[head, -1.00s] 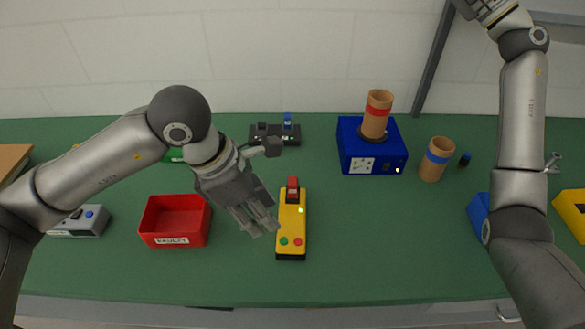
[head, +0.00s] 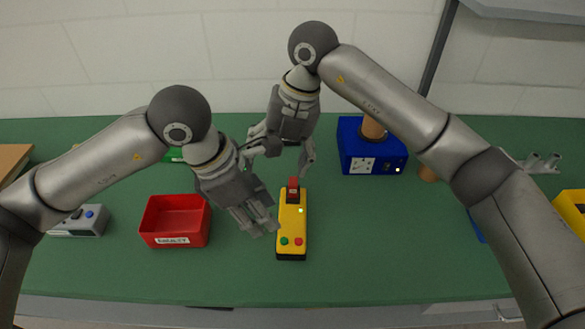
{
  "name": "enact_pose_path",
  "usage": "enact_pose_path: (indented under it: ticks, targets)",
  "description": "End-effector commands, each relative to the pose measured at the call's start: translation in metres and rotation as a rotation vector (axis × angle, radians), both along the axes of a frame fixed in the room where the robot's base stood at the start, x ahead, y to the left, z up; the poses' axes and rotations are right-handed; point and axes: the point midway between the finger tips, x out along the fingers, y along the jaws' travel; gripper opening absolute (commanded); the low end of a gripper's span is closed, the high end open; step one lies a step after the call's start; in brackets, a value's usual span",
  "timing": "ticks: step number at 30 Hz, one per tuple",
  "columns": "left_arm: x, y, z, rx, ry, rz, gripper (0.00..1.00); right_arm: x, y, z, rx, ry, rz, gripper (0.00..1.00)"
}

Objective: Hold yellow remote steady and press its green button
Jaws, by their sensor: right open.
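The yellow remote (head: 291,220) lies lengthwise on the green table. It has a dark red block at its far end, a small lit lamp, and a green button (head: 284,241) beside a red button (head: 299,241) near its front end. My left gripper (head: 268,185) is open at the remote's left side, its lower fingers close to the left edge; contact cannot be told. My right gripper (head: 287,160) is open, pointing down above the table near the remote's far end, partly overlapping the left one's upper finger. Both buttons are uncovered.
A red bin (head: 174,222) stands left of the remote, with a grey box (head: 80,222) farther left. A blue box (head: 371,158) holding a brown cylinder (head: 373,128) is at the back right, partly behind my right arm. The table in front of the remote is clear.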

Motion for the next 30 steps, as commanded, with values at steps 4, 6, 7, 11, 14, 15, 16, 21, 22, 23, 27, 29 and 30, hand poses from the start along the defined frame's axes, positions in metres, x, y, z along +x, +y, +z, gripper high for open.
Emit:
enact_pose_path:
  ticks: [4, 6, 7, 11, 14, 15, 16, 21, 22, 23, 27, 29, 30]
  targets:
    - [0.0, 0.0, 0.0, 0.0, 0.0, 0.0, 0.36, -0.009, -0.018, -0.019, -0.185, -0.012, -0.005, 0.79]
    - [0.0, 0.0, 0.0, 0.0, 0.0, 0.0, 0.36, -0.011, -0.024, -0.023, -0.233, -0.016, -0.01, 0.79]
    - [0.0, 0.0, 0.0, 0.0, 0.0, 0.0, 0.36, -0.011, -0.026, -0.025, -0.246, -0.016, -0.012, 0.79]
    - [0.0, 0.0, 0.0, 0.0, 0.0, 0.0, 0.36, -0.013, -0.029, -0.035, -0.269, -0.015, -0.013, 0.79]
    - [0.0, 0.0, 0.0, 0.0, 0.0, 0.0, 0.36, -0.013, -0.029, -0.049, -0.267, -0.014, -0.013, 0.79]
    - [0.0, 0.0, 0.0, 0.0, 0.0, 0.0, 0.36, -0.013, -0.029, -0.056, -0.268, -0.013, -0.013, 0.79]
    - [0.0, 0.0, 0.0, 0.0, 0.0, 0.0, 0.36, -0.013, -0.029, -0.062, -0.267, -0.013, -0.013, 0.79]
    - [0.0, 0.0, 0.0, 0.0, 0.0, 0.0, 0.36, -0.013, -0.028, -0.093, -0.265, -0.013, -0.013, 0.79]
    - [0.0, 0.0, 0.0, 0.0, 0.0, 0.0, 0.36, -0.013, -0.028, -0.098, -0.265, -0.013, -0.014, 0.79]
    - [0.0, 0.0, 0.0, 0.0, 0.0, 0.0, 0.36, -0.013, -0.028, -0.103, -0.266, -0.013, -0.014, 0.79]
    - [0.0, 0.0, 0.0, 0.0, 0.0, 0.0, 0.36, -0.013, -0.028, -0.121, -0.264, -0.015, -0.012, 0.79]
    - [0.0, 0.0, 0.0, 0.0, 0.0, 0.0, 0.36, -0.013, -0.028, -0.126, -0.263, -0.016, -0.013, 0.79]
    - [0.0, 0.0, 0.0, 0.0, 0.0, 0.0, 0.36, -0.012, -0.028, -0.129, -0.263, -0.016, -0.013, 0.79]
